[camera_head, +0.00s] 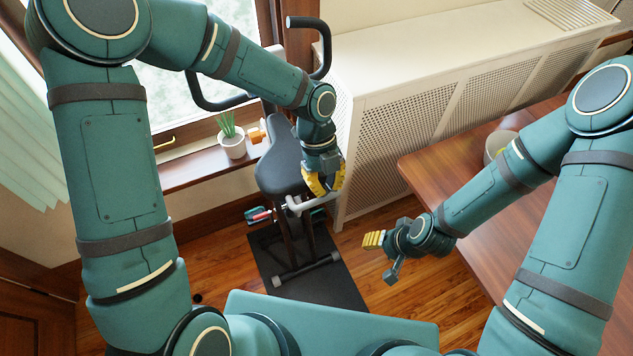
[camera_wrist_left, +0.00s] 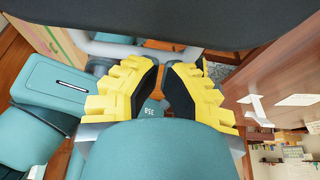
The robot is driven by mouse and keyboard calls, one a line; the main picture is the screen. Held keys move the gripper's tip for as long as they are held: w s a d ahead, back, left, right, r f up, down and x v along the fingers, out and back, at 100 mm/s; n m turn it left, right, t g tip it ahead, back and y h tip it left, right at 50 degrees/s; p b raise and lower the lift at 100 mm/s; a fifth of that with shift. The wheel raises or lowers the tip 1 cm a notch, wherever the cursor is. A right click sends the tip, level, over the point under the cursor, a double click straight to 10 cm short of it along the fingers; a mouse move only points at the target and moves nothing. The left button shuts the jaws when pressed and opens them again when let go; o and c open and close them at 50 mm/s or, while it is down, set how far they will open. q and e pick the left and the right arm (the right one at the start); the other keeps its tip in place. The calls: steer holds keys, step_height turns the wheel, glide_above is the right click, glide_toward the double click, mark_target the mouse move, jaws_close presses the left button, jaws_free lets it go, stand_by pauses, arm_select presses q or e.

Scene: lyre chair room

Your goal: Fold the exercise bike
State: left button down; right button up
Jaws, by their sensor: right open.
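The exercise bike stands unfolded on a dark mat (camera_head: 335,290), its dark seat (camera_head: 280,165) facing me and its black handlebars (camera_head: 308,22) near the window. A light grey bar (camera_head: 294,205) sticks out below the seat. My left gripper (camera_head: 325,188) is beside the seat, just above that bar. In the left wrist view, its yellow fingers (camera_wrist_left: 160,85) are apart with nothing between them. The seat's dark underside (camera_wrist_left: 165,22) fills the top, and a grey tube (camera_wrist_left: 105,47) lies beyond the fingertips. My right gripper (camera_head: 372,240) is open and empty, right of the bike.
A white perforated radiator cover (camera_head: 400,110) stands close behind and right of the bike. A wooden table (camera_head: 480,205) is at the right under my right arm. A potted plant (camera_head: 232,145) sits on the windowsill. Some wooden floor around the mat is clear.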

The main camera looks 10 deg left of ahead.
arm_select(q)
steer(key=shift+s+d+r, duration=0.35)
steer(key=shift+s+d, duration=0.15)
steer(key=shift+s, duration=0.2)
steer(key=shift+a+r+p, duration=0.25)
steer(key=shift+r+p, duration=0.1)
steer(key=shift+r, duration=0.75)
steer(key=d+v, duration=0.1)
steer(key=v, duration=0.5)
steer(key=shift+w+a+r+p, duration=0.3)
steer(key=shift+r+p, duration=0.15)
steer(key=shift+r, duration=0.05)
arm_select(e)
steer(key=shift+s+r, duration=0.2)
steer(key=shift+r, duration=0.55)
arm_select(q)
steer(key=shift+s, duration=0.15)
arm_select(e)
steer(key=shift+s, duration=0.15)
